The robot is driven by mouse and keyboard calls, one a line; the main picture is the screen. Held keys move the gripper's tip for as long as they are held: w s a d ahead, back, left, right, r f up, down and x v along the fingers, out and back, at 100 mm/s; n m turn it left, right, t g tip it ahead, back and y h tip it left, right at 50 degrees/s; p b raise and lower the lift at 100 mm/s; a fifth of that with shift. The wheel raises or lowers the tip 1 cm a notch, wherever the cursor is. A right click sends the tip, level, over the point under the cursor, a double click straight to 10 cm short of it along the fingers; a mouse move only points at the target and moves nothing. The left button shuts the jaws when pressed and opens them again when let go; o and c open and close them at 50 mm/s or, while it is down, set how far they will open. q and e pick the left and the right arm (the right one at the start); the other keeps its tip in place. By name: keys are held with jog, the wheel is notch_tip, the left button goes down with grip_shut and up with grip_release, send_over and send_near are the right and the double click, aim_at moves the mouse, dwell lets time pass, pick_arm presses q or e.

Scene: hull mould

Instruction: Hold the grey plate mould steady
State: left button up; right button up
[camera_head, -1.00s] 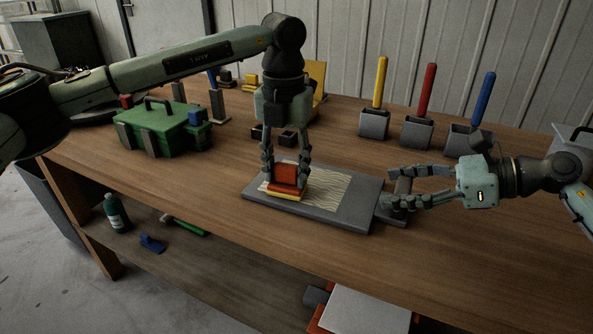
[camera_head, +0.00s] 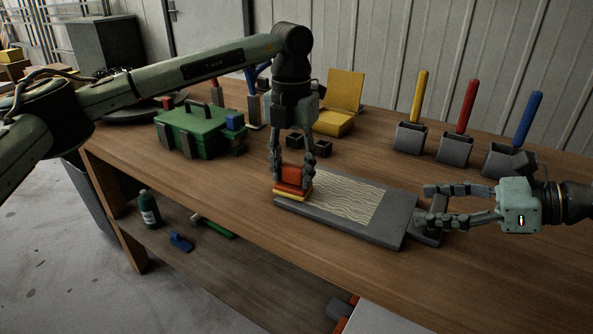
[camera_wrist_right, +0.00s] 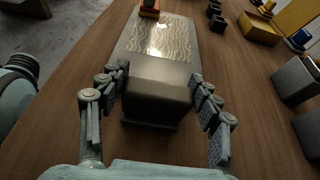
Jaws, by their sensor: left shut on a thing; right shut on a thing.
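The grey plate mould (camera_head: 398,228) lies flat on the table, with a cream wavy-lined surface (camera_head: 350,196) on top. My right gripper (camera_head: 428,205) is shut on the grey block-shaped grip (camera_wrist_right: 158,98) at the plate's right end; the right wrist view shows a finger on each side of it. My left gripper (camera_head: 292,175) points down and is shut on a red block with a yellow underside (camera_head: 292,190), at the plate's left end. The red block also shows at the top of the right wrist view (camera_wrist_right: 149,9). Whether its underside touches the plate is unclear.
A green toolbox (camera_head: 200,130) stands at the back left. Grey holders with yellow, red and blue handles (camera_head: 455,150) stand at the back right. A yellow stand (camera_head: 340,100) and small dark boxes (camera_head: 322,148) sit behind the plate. The table front is clear.

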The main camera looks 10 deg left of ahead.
pick_arm(q)
jog(key=shift+r, duration=3.55)
pick_arm(e)
jog(key=o, duration=0.6)
jog(key=shift+r, duration=0.1)
jog(key=shift+r, duration=0.65)
jog(key=o, duration=0.6)
jog(key=shift+c, duration=0.2)
jog(key=shift+o, duration=0.2)
